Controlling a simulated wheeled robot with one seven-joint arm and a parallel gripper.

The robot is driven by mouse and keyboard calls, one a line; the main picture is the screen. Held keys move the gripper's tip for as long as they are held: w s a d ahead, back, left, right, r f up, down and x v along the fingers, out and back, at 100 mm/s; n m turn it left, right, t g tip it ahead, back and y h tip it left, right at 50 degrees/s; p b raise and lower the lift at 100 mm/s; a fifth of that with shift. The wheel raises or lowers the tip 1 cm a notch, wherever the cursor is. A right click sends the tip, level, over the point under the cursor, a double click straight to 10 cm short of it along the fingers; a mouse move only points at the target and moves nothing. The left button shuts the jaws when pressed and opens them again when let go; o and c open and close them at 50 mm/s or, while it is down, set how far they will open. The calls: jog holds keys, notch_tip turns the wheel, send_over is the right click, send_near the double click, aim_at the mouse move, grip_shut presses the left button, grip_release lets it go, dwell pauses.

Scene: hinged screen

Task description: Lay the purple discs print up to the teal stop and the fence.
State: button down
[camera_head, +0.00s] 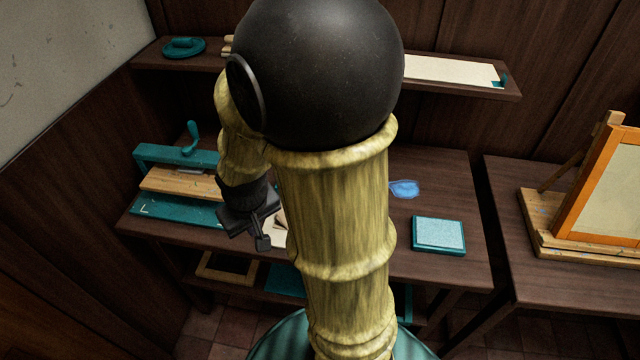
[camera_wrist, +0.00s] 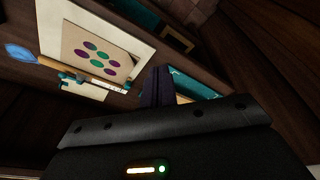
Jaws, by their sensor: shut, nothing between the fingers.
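The discs print shows in the wrist view as a tan sheet (camera_wrist: 97,52) with rows of purple and teal discs. It lies on a larger cream sheet (camera_wrist: 55,30). In the head view only a pale corner of paper (camera_head: 279,232) shows beside my gripper; my arm hides the rest. My gripper (camera_head: 263,243) is shut and empty over the front of the bench, near that paper. Its fingers (camera_wrist: 163,88) also show in the wrist view, apart from the print. I cannot tell for certain which parts are the teal stop and the fence.
A teal press (camera_head: 175,158) with a wooden board stands at the bench's left. A teal-edged pad (camera_head: 438,234) and a blue patch (camera_head: 404,188) lie to the right. An orange-framed screen (camera_head: 600,190) stands on the right table. A shelf (camera_head: 510,88) runs behind.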

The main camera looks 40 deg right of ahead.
jog(key=w+d+f+m+p, duration=0.1)
jog(key=w+d+f, duration=0.2)
jog(key=d+f, duration=0.2)
jog(key=w+d+f+m+p, duration=0.1)
jog(key=w+d+f, duration=0.3)
jog(key=d, duration=0.8)
jog(key=w+d+f+m+p, duration=0.1)
jog(key=w+d+f+p, duration=0.1)
jog(key=d+f, duration=0.3)
jog(key=w+d, duration=0.1)
jog(key=d, duration=0.3)
jog(key=shift+w+d+f+t, duration=0.2)
jog(key=shift+w+f+t, duration=0.05)
jog(key=shift+f+t, duration=0.05)
jog(key=shift+w, duration=0.15)
notch_tip(320, 180, down, 5)
jog(key=b, duration=0.4)
jog(key=shift+a+r, duration=0.1)
jog(key=shift+r, duration=0.1)
jog(key=shift+s+f+b, duration=0.25)
jog(key=shift+f+b, duration=0.25)
jog(key=shift+b, duration=0.15)
jog(key=shift+f+b, duration=1.8)
jog(key=shift+f, duration=0.2)
